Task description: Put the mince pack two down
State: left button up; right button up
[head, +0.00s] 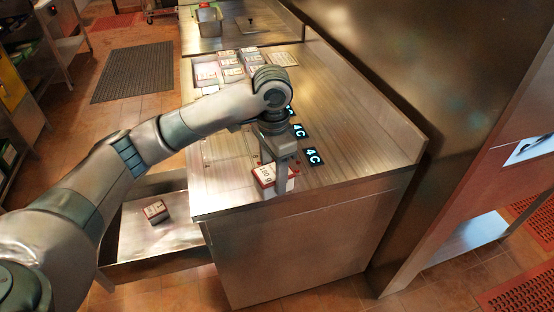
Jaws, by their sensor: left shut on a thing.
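My left gripper (277,165) points down over the near part of the steel counter (225,187). It is shut on a red and white mince pack (265,175), which its fingers partly cover. I cannot tell whether the pack touches the counter. A similar pack (155,211) lies in the open drawer (137,238) at the lower left. Several more packs (232,73) lie together at the far end of the counter. My right gripper is not in view.
Dark labels marked "4C" (313,157) lie on the counter, right of the gripper. A raised backsplash (365,105) runs along the right side.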

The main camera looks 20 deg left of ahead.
pick_arm(q)
jog(key=s+f+n+b, duration=0.2)
jog(key=s+f+n, duration=0.6)
jog(key=s+f, duration=0.6)
notch_tip(320, 180, down, 2)
jog(key=shift+s+f, duration=0.15)
jog(key=shift+s, duration=0.25)
